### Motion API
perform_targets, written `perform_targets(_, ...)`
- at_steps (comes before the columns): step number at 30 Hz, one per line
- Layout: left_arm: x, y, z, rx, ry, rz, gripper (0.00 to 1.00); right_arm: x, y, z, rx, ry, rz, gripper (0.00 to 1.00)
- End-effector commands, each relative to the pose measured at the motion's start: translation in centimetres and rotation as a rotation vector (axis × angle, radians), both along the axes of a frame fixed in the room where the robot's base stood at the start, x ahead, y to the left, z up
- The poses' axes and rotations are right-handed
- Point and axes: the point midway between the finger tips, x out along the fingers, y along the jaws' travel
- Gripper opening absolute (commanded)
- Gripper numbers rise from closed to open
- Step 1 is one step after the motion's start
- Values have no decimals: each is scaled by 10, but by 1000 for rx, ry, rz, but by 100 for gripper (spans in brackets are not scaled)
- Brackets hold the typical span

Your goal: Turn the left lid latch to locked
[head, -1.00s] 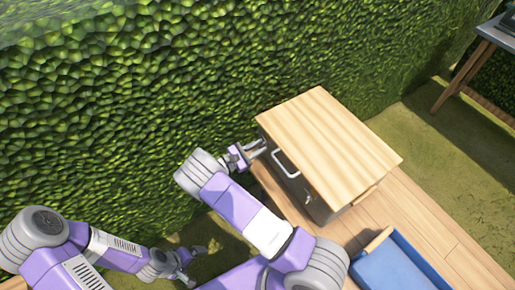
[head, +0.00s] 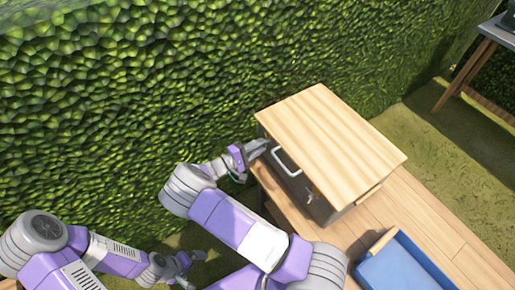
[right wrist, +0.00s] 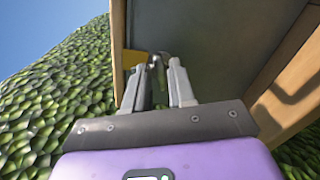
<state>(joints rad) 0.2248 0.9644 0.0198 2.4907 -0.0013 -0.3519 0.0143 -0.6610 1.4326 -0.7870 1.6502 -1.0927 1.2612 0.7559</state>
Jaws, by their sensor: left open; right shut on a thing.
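A box with a pale wooden lid (head: 330,140) and a dark grey front stands beside the hedge in the head view. A white handle (head: 286,161) is on its front, and a small metal latch (head: 310,195) sits right of the handle. My right gripper (head: 262,147) is at the left end of the front, just under the lid edge. In the right wrist view its fingers (right wrist: 158,75) are shut on a small metal latch part (right wrist: 156,62), beside a yellow plate (right wrist: 132,62). The fingers largely hide the latch, so its angle is unclear. My left gripper (head: 186,272) is open and empty, low and away from the box.
The hedge (head: 150,100) rises close behind the box. A table (head: 495,40) stands at the far upper right.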

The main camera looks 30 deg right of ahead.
Motion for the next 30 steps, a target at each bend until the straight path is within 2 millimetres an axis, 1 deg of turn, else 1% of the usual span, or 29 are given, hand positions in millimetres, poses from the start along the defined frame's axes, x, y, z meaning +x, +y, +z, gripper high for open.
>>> perform_targets(1, 0, 0, -4, 0, 0, 0, 100, 0, -1, -1, 1, -39, 0, 0)
perform_targets(6, 0, 0, -9, 0, 0, 0, 100, 0, -1, -2, 10, -169, 0, 0)
perform_targets(13, 0, 0, -14, 0, 0, 0, 100, 0, -1, -2, 21, -293, 0, 0)
perform_targets(21, 0, 0, -17, 0, 0, 0, 100, 0, -1, -1, 26, -358, 0, 0)
perform_targets(30, 0, 0, -17, 0, 0, 0, 100, 0, -1, -1, 26, -368, -1, 0)
